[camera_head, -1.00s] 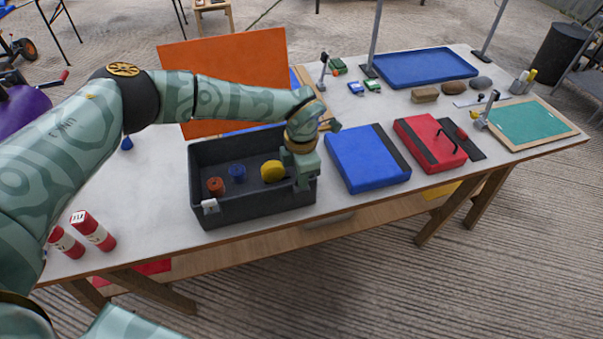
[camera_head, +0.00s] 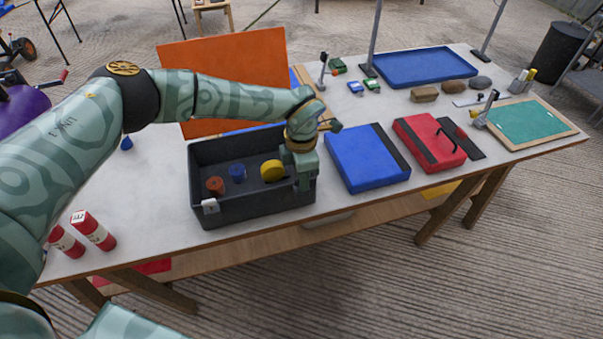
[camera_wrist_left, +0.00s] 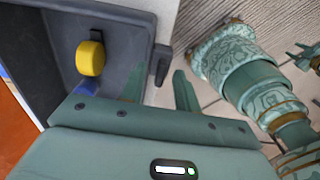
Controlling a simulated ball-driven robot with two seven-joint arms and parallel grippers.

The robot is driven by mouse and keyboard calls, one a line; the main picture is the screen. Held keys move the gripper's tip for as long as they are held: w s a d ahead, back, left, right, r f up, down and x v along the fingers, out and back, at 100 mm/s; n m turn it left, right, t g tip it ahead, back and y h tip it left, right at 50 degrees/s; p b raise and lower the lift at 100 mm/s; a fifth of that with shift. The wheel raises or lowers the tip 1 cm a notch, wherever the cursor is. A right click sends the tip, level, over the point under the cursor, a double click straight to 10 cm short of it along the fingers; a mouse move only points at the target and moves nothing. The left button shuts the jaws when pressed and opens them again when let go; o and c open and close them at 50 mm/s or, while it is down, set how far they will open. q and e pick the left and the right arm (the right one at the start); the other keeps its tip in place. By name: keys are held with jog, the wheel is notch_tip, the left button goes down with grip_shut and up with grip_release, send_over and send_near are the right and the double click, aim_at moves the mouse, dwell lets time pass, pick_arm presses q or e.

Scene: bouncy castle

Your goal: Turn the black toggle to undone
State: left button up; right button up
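A dark toggle (camera_wrist_left: 161,65) sticks up at the wall of the dark grey crate (camera_wrist_left: 148,18) in the left wrist view. In the head view the crate (camera_head: 250,210) stands on the table, and my gripper hides the toggle there. My left gripper (camera_wrist_left: 158,82) is open, with its two fingers apart. The toggle shows between and just past the fingertips; I cannot tell whether they touch it. In the head view the left gripper (camera_head: 304,178) is at the crate's right end.
Inside the crate are a yellow knob (camera_head: 272,171), a blue knob (camera_head: 237,173) and a red-orange knob (camera_head: 215,186). A blue pad (camera_head: 365,158) lies close to the right and a red pad (camera_head: 425,145) beyond. An orange board (camera_head: 240,75) stands behind.

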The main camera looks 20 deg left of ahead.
pick_arm(q)
notch_tip(320, 180, up, 16)
jog(key=p, duration=0.2)
jog(key=shift+r, duration=0.15)
